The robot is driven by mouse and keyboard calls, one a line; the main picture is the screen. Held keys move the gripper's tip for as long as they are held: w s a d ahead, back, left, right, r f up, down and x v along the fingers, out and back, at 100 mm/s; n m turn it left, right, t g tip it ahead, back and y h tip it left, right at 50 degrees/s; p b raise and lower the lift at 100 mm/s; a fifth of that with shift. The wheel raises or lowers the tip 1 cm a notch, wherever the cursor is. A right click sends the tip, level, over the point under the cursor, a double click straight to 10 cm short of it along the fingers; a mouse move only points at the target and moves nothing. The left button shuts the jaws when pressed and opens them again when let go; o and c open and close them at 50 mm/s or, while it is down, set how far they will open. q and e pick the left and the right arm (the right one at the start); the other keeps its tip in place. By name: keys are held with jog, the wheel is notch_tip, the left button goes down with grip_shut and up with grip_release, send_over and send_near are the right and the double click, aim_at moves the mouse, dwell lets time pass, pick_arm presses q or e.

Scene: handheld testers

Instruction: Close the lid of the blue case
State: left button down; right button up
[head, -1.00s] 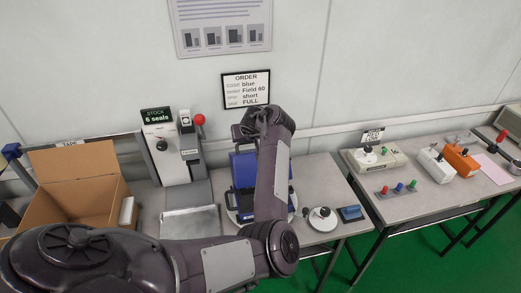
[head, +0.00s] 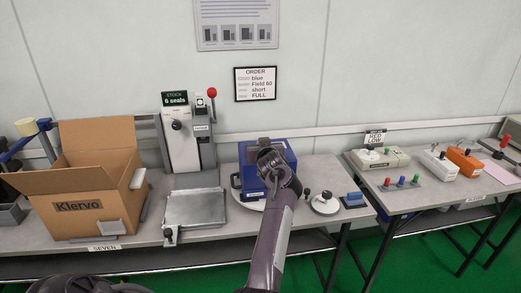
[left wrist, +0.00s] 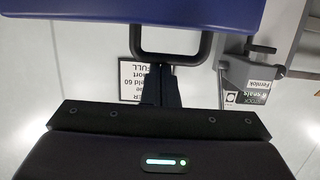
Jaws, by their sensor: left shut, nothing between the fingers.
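The blue case (head: 247,186) stands on a round white plate on the left table. Its lid (head: 283,153) seems raised at the back, but my arm covers much of it and I cannot tell its angle. My left gripper (head: 263,145) is shut and empty at the lid's upper edge. In the left wrist view, the blue panel (left wrist: 130,10) fills the top, with a black loop handle (left wrist: 205,45) on its edge. The shut fingertips (left wrist: 160,70) are at this handle; I cannot tell whether they touch it. My right gripper is not in view.
Several testers stand on the right table.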

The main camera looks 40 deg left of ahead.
pick_arm(q)
jog(key=shift+d, duration=0.1)
dwell(0.3)
jog(key=shift+s, duration=0.1)
jog(key=v, duration=0.7)
jog(key=shift+s+d+b, duration=0.15)
jog(key=shift+d+b, duration=0.05)
jog(key=shift+b, duration=0.15)
jog(key=shift+f, duration=0.1)
